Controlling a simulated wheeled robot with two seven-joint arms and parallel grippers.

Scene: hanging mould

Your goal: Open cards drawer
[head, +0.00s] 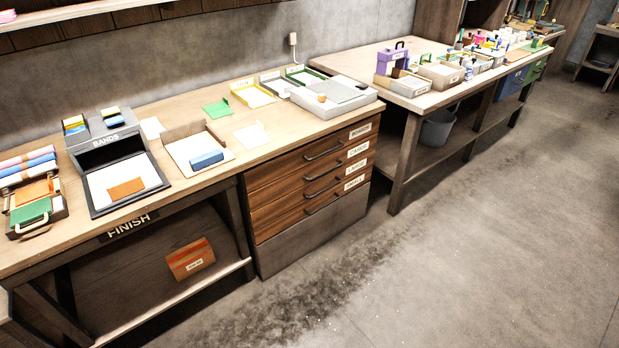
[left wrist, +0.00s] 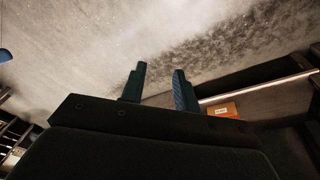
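A wooden drawer stack under the bench shows several fronts with dark bar handles in the head view. The cards drawer (head: 358,149) is the second from the top, marked by a white label at its right end. It looks shut, flush with the other fronts. My left gripper (left wrist: 158,88) shows only in the left wrist view. Its two dark fingers stand apart with nothing between them. The drawer fronts are not clearly visible in that view. My right gripper is in neither view.
The workbench (head: 225,160) carries trays, a bands box (head: 107,140) and papers. An orange box (head: 190,260) lies on the lower shelf and also shows in the left wrist view (left wrist: 222,110). The floor (head: 450,250) before the drawers is clear. A second table stands right.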

